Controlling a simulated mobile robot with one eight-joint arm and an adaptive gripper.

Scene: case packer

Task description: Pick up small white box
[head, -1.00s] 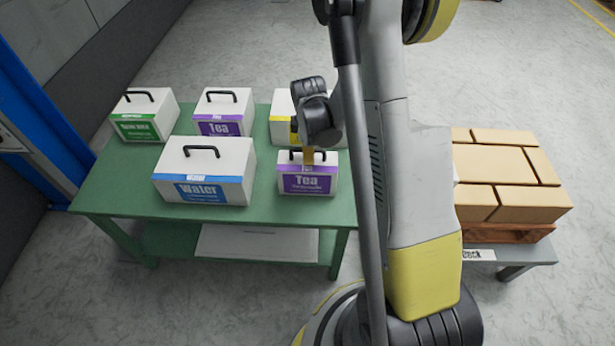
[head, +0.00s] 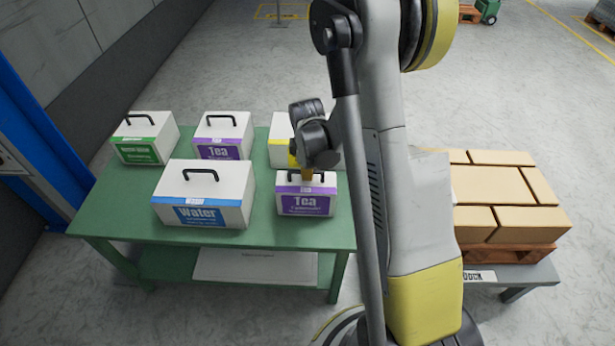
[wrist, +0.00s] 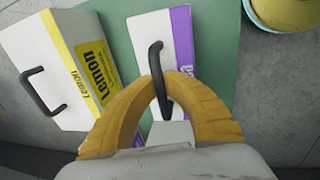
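The small white box (head: 323,181) with a purple Tea label sits at the front right of the green table. It has a black handle on top. My gripper (head: 307,175) is at this handle from above. In the wrist view, the box top (wrist: 140,32) and its purple edge show under my yellow fingers (wrist: 161,82). The fingertips close around the middle of the handle (wrist: 155,56), and the fingers look shut on it. The box appears to rest on the table. My fingers and wrist cover part of the handle.
A larger Water box (head: 232,180) stands just left. Behind are a green-labelled box (head: 160,129), another Tea box (head: 235,132) and a yellow-labelled Lemon box (wrist: 40,50), close beside the held box. Tan cartons (head: 490,185) are stacked on the right.

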